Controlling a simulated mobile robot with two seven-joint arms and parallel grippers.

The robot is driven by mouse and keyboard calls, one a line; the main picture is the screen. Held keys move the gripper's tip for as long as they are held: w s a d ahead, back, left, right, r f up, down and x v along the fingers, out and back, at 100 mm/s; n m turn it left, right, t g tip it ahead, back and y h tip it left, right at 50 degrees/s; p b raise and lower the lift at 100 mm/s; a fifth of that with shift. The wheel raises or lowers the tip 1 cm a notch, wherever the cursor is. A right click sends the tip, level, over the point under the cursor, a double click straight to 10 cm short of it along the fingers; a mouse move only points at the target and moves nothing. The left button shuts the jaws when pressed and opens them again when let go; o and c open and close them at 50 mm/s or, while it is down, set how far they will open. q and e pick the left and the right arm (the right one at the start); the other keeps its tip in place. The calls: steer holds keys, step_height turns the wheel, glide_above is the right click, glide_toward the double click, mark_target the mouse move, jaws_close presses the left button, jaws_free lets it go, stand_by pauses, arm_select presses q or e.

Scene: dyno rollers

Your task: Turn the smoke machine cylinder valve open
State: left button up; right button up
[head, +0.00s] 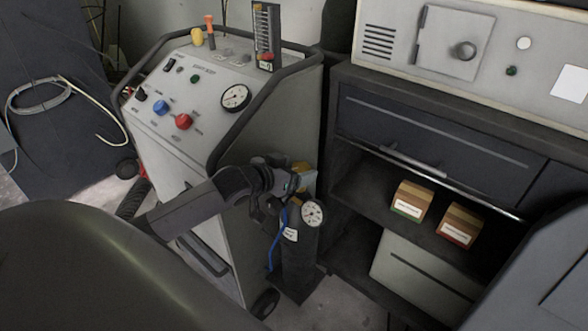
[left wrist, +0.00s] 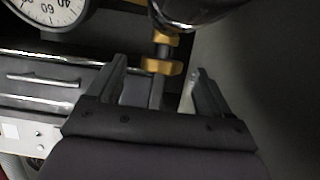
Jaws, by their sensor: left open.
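The smoke machine cylinder (head: 301,262) is black and stands upright on the floor beside the grey machine. A round white gauge (head: 312,213) and a blue hose (head: 284,222) are at its top. Its brass valve (head: 303,176) shows partly behind my left gripper (head: 285,186). In the left wrist view the brass valve (left wrist: 162,66) appears between the tips of my open left gripper (left wrist: 160,74). The fingers look apart from it, but I cannot tell the depth gap. The gauge (left wrist: 45,12) shows at the upper left there. My right gripper is not in view.
The grey machine (head: 185,90) with knobs and a black rail stands left of the cylinder. A dark cabinet (head: 430,140) with a shelf holding two small boxes (head: 411,200) stands to the right. A little floor shows between them.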

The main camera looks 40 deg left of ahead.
arm_select(q)
steer(key=c, duration=1)
steer(key=shift+d+r+n+y+p, duration=0.2)
steer(key=shift+n+y+p, duration=0.1)
steer(key=shift+y+p, duration=0.15)
steer(key=shift+c, duration=0.2)
steer(key=shift+d+n+y+p, duration=0.1)
steer(key=shift+n+y+p, duration=0.25)
steer(key=shift+n+p, duration=0.15)
steer(key=shift+w+d+n+y+p, duration=0.15)
steer(key=shift+n+y+p, duration=0.15)
steer(key=shift+n+y, duration=0.6)
steer(key=shift+d+n+y, duration=0.1)
steer(key=shift+n+y, duration=0.5)
steer(key=shift+y, duration=0.4)
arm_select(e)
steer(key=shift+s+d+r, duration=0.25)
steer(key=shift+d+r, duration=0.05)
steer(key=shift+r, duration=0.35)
arm_select(q)
steer(key=shift+g, duration=0.3)
steer(key=shift+f, duration=0.1)
steer(key=o, duration=1)
